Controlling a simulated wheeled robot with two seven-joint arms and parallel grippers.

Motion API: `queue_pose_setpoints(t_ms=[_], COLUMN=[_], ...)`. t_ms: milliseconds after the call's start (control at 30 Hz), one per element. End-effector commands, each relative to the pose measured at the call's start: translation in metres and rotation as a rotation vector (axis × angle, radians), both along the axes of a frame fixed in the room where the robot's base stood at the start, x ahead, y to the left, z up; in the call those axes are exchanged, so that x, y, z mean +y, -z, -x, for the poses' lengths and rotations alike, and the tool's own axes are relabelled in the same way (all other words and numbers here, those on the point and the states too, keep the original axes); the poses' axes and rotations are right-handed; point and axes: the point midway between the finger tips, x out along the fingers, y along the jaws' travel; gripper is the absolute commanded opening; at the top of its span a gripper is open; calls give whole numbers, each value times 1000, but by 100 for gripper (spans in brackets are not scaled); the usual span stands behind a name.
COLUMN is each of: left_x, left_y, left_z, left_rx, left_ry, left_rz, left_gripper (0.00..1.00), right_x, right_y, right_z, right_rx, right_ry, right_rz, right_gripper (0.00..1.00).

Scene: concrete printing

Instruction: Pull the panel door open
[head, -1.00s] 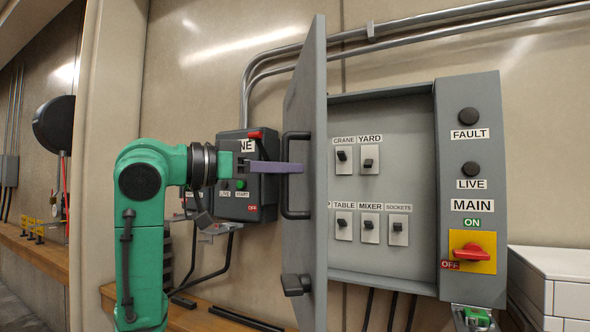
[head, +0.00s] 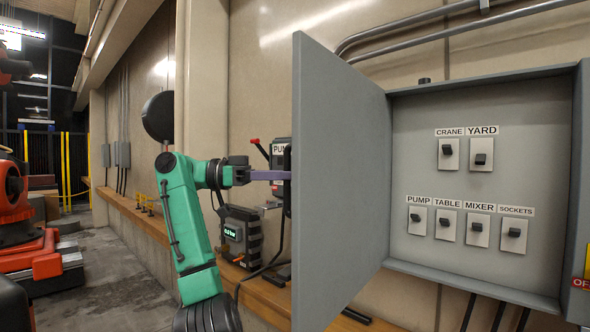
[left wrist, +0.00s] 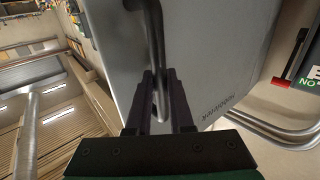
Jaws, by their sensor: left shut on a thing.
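The grey panel door (head: 340,190) stands swung out from the wall panel (head: 505,105), with its inner face toward me in the head view. My left gripper (head: 284,175) reaches in from the left to the door's outer side. The door hides part of its fingertips. In the left wrist view the gripper (left wrist: 160,98) is shut around the dark bar handle (left wrist: 157,40) on the door face (left wrist: 215,50). Inside the panel are labelled switches for crane, yard, pump, table, mixer and sockets. My right gripper is not in view.
A pump control box (head: 280,158) with a red lever is on the wall behind the door. A dark device with a lit display (head: 240,235) stands on the wooden ledge (head: 265,296). Red machinery (head: 30,240) is at the far left, with open floor beside it.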

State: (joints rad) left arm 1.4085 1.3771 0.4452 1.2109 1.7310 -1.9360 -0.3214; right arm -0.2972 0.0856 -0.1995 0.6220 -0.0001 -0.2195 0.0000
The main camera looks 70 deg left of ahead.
Motion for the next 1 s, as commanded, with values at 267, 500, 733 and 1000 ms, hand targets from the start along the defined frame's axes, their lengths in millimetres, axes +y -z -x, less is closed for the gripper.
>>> queue_pose_setpoints(t_ms=[267,500,733,1000], left_x=[3,3,3,9], left_y=[-3,-2,-1,-2], left_z=[1,1,1,13], left_rx=[-10,-9,-4,-3], left_ry=[6,6,6,3], left_rz=[4,3,2,1], left_gripper=[0,46,50,50], right_x=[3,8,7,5], right_y=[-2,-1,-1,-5], right_z=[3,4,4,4], right_rx=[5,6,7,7], right_ry=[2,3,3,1], right_rz=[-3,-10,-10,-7], right_gripper=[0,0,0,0])
